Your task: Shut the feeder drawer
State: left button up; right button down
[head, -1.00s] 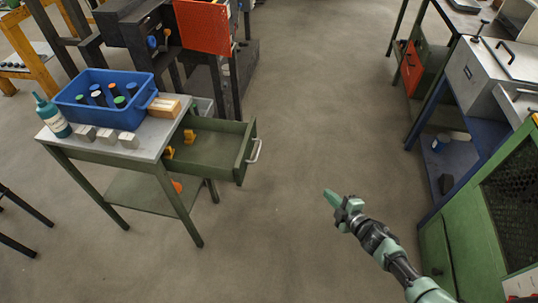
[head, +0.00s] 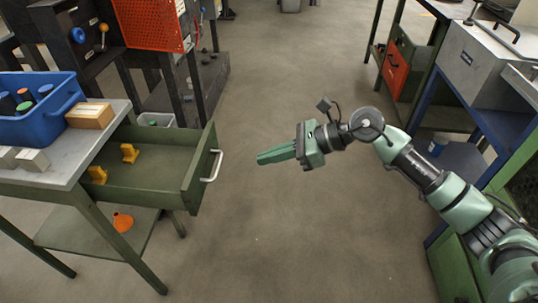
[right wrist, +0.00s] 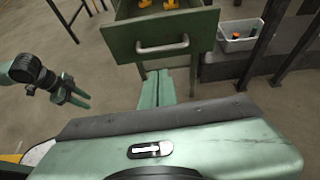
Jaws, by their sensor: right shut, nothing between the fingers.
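The green feeder drawer (head: 150,185) stands pulled out of the right side of a green table with a grey top (head: 70,155). Its metal handle (head: 212,166) faces my right gripper (head: 262,158). That gripper is shut and empty, its fingers pointing left at the handle with a gap between. In the right wrist view the drawer front (right wrist: 160,38) and handle (right wrist: 162,47) lie ahead of the shut fingers (right wrist: 157,80). My left gripper (right wrist: 80,94) shows at the left of that view with its fingers apart; the head view does not show it.
Two yellow pieces (head: 129,153) lie in the drawer. A blue bin (head: 40,110) and a wooden block (head: 90,115) stand on the tabletop. An orange funnel (head: 122,222) is on the lower shelf. Dark machinery stands behind; the floor right of the drawer is clear.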

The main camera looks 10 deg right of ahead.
pick_arm(q)
jog(key=shift+r, duration=0.4)
pick_arm(e)
jog(key=r+x, duration=0.1)
jog(key=x, duration=0.9)
jog(key=shift+w+a, duration=0.2)
jog(key=shift+a, duration=0.25)
pick_arm(q)
jog(key=shift+w+a, duration=0.1)
pick_arm(e)
jog(key=shift+a+f, duration=0.1)
